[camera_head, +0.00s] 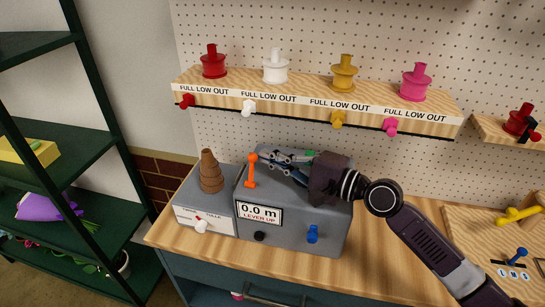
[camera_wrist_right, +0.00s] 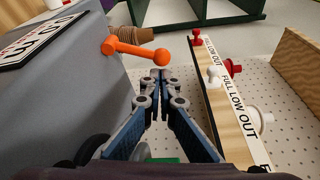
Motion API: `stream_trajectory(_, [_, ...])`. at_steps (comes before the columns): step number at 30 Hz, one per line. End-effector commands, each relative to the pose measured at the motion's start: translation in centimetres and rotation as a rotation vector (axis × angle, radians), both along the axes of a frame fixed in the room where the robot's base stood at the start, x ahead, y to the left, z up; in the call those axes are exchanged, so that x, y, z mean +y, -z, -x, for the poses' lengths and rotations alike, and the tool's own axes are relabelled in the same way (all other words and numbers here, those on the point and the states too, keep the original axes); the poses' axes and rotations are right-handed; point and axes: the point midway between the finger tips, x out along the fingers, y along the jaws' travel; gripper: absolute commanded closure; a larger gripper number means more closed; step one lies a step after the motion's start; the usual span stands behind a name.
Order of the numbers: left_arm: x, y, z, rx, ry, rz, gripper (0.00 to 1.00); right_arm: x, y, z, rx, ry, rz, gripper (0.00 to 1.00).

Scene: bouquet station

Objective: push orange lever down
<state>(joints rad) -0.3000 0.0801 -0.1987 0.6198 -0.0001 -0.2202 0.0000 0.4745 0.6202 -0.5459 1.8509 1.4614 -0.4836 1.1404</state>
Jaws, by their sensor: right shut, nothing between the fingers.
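The orange lever (camera_head: 252,171) stands upright on top of the grey machine box (camera_head: 293,240), with its knob at the upper end. The box's label (camera_head: 260,214) reads "0.0 m LEVER UP". My right gripper (camera_head: 264,156) is shut and empty, its fingertips just right of the lever's knob in the head view. In the right wrist view the shut fingertips (camera_wrist_right: 160,75) are close to the knob of the lever (camera_wrist_right: 137,48); I cannot tell whether they touch. My left gripper is not in view.
Behind, a wooden shelf (camera_head: 300,92) holds red, white, yellow and pink spools. Black and blue knobs (camera_head: 312,234) are on the box's front. A green rack (camera_head: 95,150) stands at left.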

Motion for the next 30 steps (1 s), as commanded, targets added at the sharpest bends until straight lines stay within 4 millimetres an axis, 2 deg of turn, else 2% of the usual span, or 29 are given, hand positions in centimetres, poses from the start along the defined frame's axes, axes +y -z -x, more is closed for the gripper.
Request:
stream_trajectory(23, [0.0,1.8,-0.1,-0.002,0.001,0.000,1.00,0.2,-0.3,0.7,-0.109,0.000,0.035,1.00])
stream_trajectory(30, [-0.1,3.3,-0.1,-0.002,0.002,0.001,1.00,0.4,-0.3,1.2,-0.188,-0.001,0.060,1.00])
